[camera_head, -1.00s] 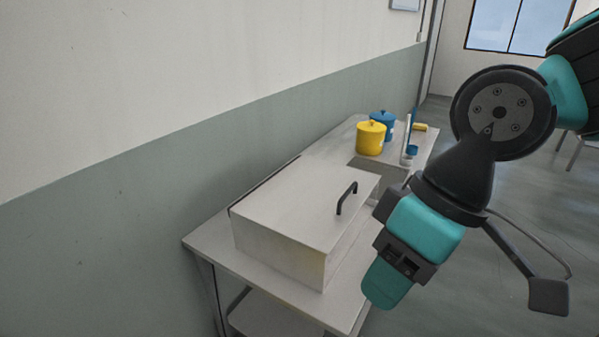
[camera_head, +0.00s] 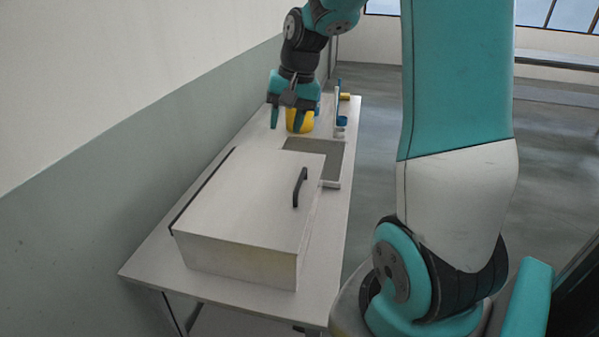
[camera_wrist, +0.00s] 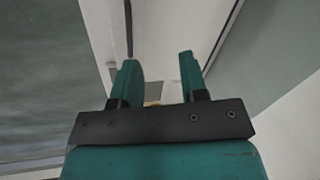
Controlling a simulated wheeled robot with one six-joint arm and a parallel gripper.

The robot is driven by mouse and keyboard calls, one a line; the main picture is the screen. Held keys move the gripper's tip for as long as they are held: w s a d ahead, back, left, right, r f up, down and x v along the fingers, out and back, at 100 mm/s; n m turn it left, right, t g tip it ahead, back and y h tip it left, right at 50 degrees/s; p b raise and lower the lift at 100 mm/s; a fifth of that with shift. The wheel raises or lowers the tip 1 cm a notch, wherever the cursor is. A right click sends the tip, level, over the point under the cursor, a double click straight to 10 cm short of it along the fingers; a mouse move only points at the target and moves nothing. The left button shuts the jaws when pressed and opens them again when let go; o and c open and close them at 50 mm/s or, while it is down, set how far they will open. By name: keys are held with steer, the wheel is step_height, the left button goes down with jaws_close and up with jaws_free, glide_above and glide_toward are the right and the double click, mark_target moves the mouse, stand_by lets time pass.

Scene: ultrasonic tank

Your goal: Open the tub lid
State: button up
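The tub is a pale box (camera_head: 240,262) on the near half of the table. Its flat lid (camera_head: 245,195) is closed on top, with a black bar handle (camera_head: 300,187) near its right edge and a dark strip along its left edge. My gripper (camera_head: 287,126) is beyond the tub, fingers pointing down, in front of the yellow pot in the picture and clear of the handle. In the wrist view its two fingers (camera_wrist: 160,75) are spread with nothing held between them. A dark bar shows above the left finger there; I cannot tell what it is.
Behind the tub is a grey recessed basin (camera_head: 325,158). A yellow pot (camera_head: 306,122) stands farther back, partly hidden by my gripper, near small blue and white items (camera_head: 340,121). The wall runs along the table's (camera_head: 150,262) left; open floor lies right.

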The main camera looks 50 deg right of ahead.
mark_target(301, 177)
steer(key=d+f+m, duration=0.2)
steer(key=d+m, duration=0.2)
steer(key=d, duration=0.5)
steer(key=shift+h, duration=0.4)
steer(key=f+p, duration=0.1)
steer(key=f, duration=0.4)
steer(key=w+a+f+p, duration=0.1)
steer(key=f, duration=0.5)
steer(key=w+f+p, duration=0.1)
steer(key=f, duration=0.4)
steer(key=shift+w+a+f, duration=0.1)
steer(key=shift+a+f, duration=0.15)
steer(key=shift+f, duration=0.05)
jaws_close()
